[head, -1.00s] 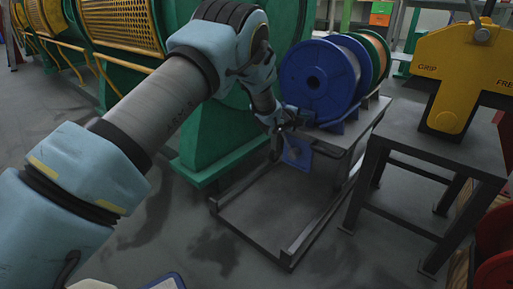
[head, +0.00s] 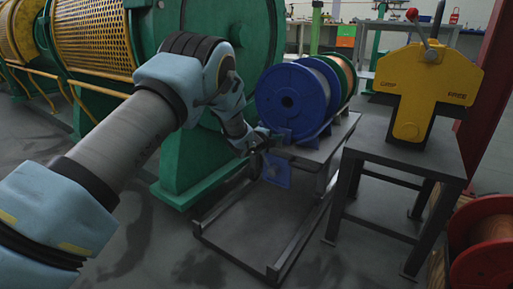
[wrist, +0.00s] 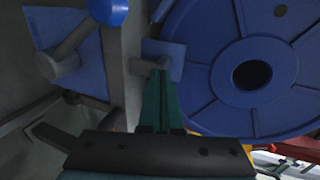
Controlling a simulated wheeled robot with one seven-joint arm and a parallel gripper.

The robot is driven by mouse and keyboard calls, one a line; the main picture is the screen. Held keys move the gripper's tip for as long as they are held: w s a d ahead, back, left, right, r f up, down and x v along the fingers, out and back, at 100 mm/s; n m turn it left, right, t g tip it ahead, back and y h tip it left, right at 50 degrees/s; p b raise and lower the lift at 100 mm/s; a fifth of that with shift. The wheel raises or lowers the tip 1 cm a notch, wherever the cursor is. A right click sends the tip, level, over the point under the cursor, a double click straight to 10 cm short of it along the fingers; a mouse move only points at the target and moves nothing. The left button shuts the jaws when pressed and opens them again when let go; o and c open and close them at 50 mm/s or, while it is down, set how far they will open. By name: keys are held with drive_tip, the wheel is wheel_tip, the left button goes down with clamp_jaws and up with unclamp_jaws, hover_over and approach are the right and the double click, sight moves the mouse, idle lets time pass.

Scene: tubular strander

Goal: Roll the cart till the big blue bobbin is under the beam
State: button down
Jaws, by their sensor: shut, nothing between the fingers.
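The big blue bobbin (head: 290,100) sits upright at the front of a row of bobbins on the grey cart's upper deck (head: 312,152). The cart's low frame (head: 262,225) stretches toward me on the floor. A blue plate (head: 277,172) hangs at the deck's near edge; in the wrist view a blue plate with a grey round bar (wrist: 75,52) shows at left. My gripper (head: 262,143) is at that edge, just below the bobbin. In the wrist view its green fingers (wrist: 160,98) are together, empty, and end near a small blue block (wrist: 168,58); contact is unclear. No overhead beam shows.
A grey stand (head: 405,150) with a yellow lever unit (head: 420,95) stands close to the cart's right. A green machine (head: 215,110) rises at its left. An orange-red reel (head: 485,240) is at lower right.

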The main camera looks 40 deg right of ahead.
drive_tip(key=p+v, duration=0.3)
drive_tip(key=v, duration=0.7)
drive_tip(key=shift+a+p, duration=0.35)
drive_tip(key=shift+p, duration=0.05)
